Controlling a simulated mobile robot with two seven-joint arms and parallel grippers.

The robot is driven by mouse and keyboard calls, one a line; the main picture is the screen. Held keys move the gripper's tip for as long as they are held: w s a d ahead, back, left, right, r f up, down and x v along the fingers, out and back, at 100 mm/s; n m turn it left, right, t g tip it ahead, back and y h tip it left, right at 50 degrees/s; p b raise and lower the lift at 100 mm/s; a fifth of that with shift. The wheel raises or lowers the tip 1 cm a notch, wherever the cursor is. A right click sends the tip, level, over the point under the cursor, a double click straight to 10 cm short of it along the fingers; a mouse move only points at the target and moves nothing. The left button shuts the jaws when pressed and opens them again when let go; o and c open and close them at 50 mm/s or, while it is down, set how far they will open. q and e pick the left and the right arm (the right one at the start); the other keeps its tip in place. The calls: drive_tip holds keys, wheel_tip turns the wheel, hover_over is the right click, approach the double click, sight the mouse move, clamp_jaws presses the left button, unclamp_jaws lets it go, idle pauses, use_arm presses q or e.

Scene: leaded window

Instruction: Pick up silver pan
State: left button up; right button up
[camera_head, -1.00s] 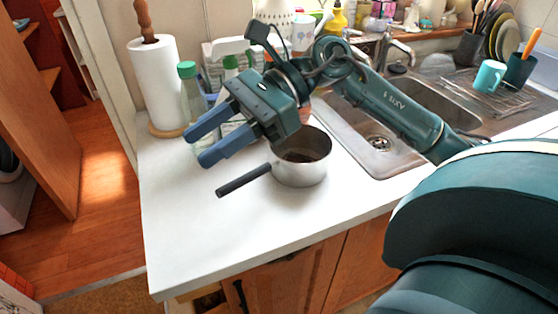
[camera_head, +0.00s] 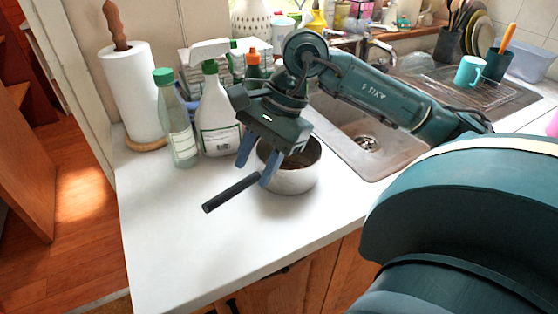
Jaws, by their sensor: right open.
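The silver pan (camera_head: 294,178) stands upright on the white counter, with its black handle (camera_head: 231,192) pointing to the lower left. My right gripper (camera_head: 255,170) points down at the pan's near left side, where the handle meets the bowl. Its two blue fingers are apart. One finger is left of the pan and the other overlaps the handle's root and the pan's wall. I cannot tell whether the fingers touch the pan. Part of the pan's rim is hidden behind the gripper. My left gripper is not in view.
A spray bottle (camera_head: 216,117), a green-capped bottle (camera_head: 177,124) and a paper towel roll (camera_head: 132,94) stand behind the pan to the left. The sink (camera_head: 367,140) lies to the right. The counter's front left (camera_head: 170,235) is clear.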

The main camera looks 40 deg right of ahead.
sight(245, 180)
drive_tip(key=x, duration=0.2)
drive_tip(key=p+x, duration=0.1)
drive_tip(key=x, duration=0.2)
drive_tip(key=shift+w+a, duration=0.1)
drive_tip(key=shift+w, duration=0.15)
clamp_jaws()
